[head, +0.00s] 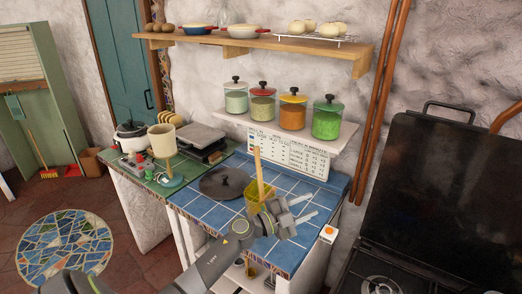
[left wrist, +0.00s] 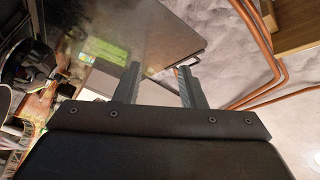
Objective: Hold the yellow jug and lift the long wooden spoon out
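The yellow jug (head: 253,192) stands on the blue tiled counter in the head view, its lower right part hidden behind my left gripper. The long wooden spoon (head: 259,168) stands upright in it, its handle rising well above the rim. My left gripper (head: 315,205) is open and empty, just right of and in front of the jug, with its fingers pointing right, away from it. In the left wrist view the two fingers (left wrist: 160,72) are apart with nothing between them. Jug and spoon cannot be made out there. My right gripper is not in view.
A printed board (head: 290,152) leans behind. Jars (head: 327,121) stand on a low shelf above. A black stove (head: 420,195) is at right. The counter's right part is mostly clear.

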